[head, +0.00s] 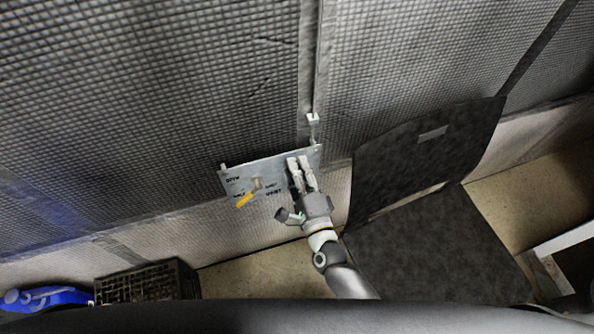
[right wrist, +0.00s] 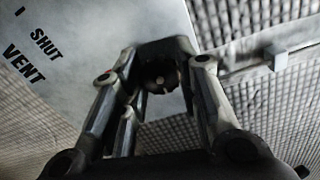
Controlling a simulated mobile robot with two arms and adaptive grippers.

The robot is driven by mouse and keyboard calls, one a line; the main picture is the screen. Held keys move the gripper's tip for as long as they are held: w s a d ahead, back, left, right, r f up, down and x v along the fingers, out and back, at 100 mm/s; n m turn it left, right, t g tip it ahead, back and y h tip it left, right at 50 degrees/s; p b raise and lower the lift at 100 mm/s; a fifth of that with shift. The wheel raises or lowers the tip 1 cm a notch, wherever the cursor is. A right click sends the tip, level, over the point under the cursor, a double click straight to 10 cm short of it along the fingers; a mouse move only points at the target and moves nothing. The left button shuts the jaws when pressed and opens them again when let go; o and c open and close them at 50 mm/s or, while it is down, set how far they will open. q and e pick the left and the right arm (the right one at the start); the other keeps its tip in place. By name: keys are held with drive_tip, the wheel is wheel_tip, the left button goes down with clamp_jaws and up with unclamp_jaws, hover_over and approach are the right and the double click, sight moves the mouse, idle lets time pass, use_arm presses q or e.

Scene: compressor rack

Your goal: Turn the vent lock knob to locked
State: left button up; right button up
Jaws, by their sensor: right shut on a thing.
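A light grey panel (head: 232,181) with black lettering is mounted on the mesh-textured wall. A yellow-handled lever (head: 245,199) sits on its left half. My right gripper (head: 300,163) is at the panel's right half, fingers toward its face. In the right wrist view a dark round knob (right wrist: 158,76) sits between the fingers of my right gripper (right wrist: 160,85), which is shut on it. The lettering "I SHUT" and "VENT" shows on the panel (right wrist: 100,25) left of the fingers. The knob's pointer direction cannot be told. My left gripper is out of view.
A small pale fitting (head: 313,119) on a vertical pipe is just above the panel. A black open-lidded box or flap (head: 425,150) stands to the right of my arm. A dark crate (head: 147,283) and a blue object (head: 48,297) lie at the lower left.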

drive_tip(key=shift+f, duration=0.1)
idle(0.3)
drive_tip(key=o, duration=1)
drive_tip(key=shift+o, duration=0.2)
drive_tip(key=v, duration=1.2)
